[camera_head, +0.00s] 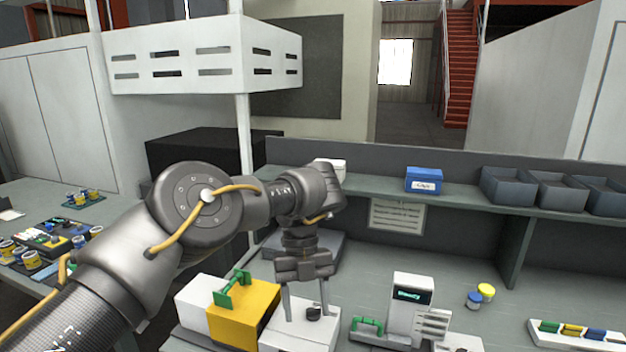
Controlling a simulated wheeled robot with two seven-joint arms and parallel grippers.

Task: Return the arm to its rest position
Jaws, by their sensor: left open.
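My left arm (195,210) reaches in from the lower left and bends down at the wrist. My left gripper (306,314) points straight down with its two fingers apart. It is over a white block (290,338) beside a yellow block with a green handle (235,290). A small dark round piece (314,313) shows between or behind the fingertips; I cannot tell whether they touch it. My right gripper is not in view.
A white device with a small screen (408,300) stands right of the gripper. A shelf (460,196) behind carries a blue box (424,180) and grey bins (508,186). A colored-item tray (575,335) lies at right. A side table (105,205) is at left.

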